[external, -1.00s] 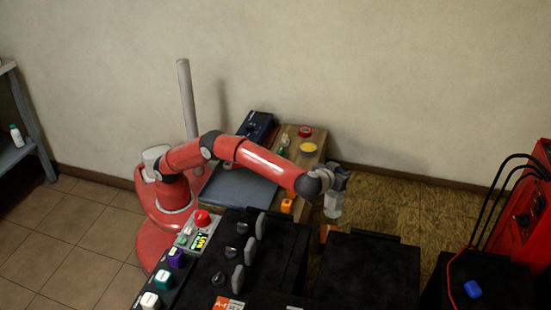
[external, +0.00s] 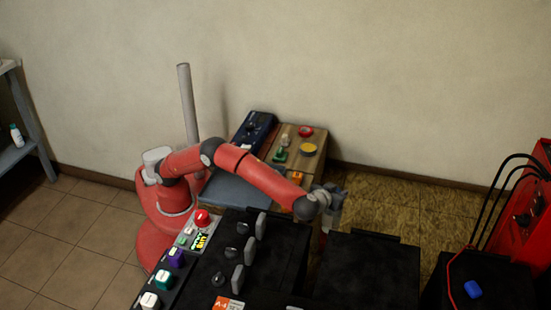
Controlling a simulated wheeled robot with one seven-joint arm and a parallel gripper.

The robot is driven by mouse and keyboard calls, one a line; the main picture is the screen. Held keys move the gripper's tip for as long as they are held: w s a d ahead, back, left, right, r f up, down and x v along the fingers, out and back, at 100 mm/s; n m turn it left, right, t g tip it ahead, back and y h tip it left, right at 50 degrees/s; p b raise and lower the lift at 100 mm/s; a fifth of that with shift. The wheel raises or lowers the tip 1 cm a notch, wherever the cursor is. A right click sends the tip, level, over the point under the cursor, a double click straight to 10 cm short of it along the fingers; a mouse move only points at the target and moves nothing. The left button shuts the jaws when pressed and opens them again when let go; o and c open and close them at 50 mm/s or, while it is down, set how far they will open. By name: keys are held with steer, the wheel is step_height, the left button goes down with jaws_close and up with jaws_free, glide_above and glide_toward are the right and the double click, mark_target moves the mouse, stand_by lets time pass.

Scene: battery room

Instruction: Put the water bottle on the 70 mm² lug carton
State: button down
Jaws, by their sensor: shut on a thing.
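My gripper (external: 333,212) is at the right end of my outstretched red arm, beside the gap between two black battery cases. It is shut on a pale, clear-looking object, which I take to be the water bottle. The bottle is now mostly hidden by the gripper and the dark case edge. A small orange-brown sliver (external: 324,237) shows low in the gap just below the gripper. It may be part of the lug carton, but no label is readable. I cannot tell whether the bottle touches it.
Black battery cases (external: 366,268) fill the front. Upright grey handles (external: 261,226) stand on the left one. A red machine (external: 520,215) with cables stands right.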

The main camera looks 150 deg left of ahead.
steer(key=c, duration=1.1)
jaws_free()
steer(key=shift+o, duration=0.2)
steer(key=v, duration=0.5)
steer(key=shift+r, duration=0.5)
step_height(320, 180, up, 6)
steer(key=p, duration=0.2)
steer(key=shift+r, duration=0.15)
